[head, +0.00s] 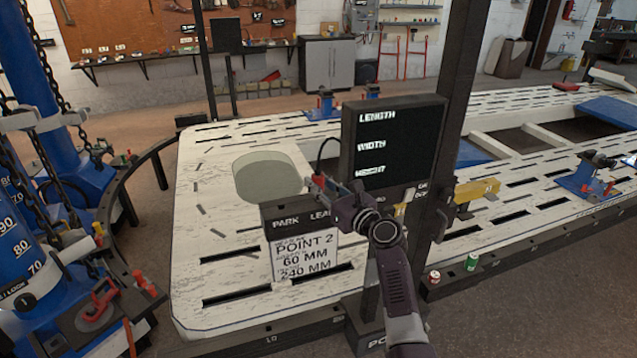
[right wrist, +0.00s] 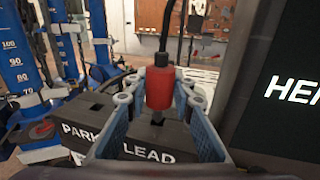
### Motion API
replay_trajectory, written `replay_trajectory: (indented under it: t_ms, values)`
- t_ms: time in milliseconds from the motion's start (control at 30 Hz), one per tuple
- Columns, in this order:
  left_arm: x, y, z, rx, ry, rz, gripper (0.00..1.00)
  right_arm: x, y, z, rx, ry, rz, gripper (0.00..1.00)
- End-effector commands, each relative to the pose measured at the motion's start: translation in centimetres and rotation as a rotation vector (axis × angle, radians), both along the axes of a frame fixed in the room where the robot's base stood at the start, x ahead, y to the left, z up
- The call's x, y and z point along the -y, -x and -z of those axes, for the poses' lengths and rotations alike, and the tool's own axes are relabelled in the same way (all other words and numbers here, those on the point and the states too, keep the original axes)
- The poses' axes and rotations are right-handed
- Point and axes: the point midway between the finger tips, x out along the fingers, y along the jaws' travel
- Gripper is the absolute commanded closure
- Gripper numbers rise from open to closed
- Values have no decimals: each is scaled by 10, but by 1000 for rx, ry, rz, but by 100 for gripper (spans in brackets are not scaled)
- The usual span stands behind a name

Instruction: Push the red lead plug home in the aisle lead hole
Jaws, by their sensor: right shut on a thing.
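The red lead plug (right wrist: 159,88) stands upright in the right wrist view, with a black cable rising from its top. My right gripper (right wrist: 158,98) is shut on it, one blue finger on each side. In the head view my right gripper (head: 325,184) is over the right part of a dark box (head: 290,218) marked PARK and LEAD. The plug's lower end is just over the dark lead hole (right wrist: 157,121) behind the LEAD label. I cannot tell whether its tip is in the hole. My left gripper is not in view.
A dark display (head: 394,142) marked LENGTH, WIDTH and HEIGHT stands close to my right gripper, beside a dark post (head: 455,75). A white card (head: 306,257) reading POINT 2 hangs below the box. The slotted white bench (head: 215,245) spreads around.

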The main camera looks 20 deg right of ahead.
Motion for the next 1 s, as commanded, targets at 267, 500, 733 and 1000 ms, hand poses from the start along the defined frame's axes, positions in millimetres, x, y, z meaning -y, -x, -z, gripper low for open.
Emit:
replay_trajectory:
  t_ms: [267, 500, 733, 1000]
  values:
    - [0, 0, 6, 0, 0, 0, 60, 0, 0, 8, 0, 0, 0, 100]
    - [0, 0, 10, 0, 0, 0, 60, 0, 0, 14, 0, 0, 0, 100]
    - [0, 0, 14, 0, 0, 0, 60, 0, 0, 20, 0, 0, 0, 100]
    - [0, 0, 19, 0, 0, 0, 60, 0, 0, 26, 1, 0, 0, 100]
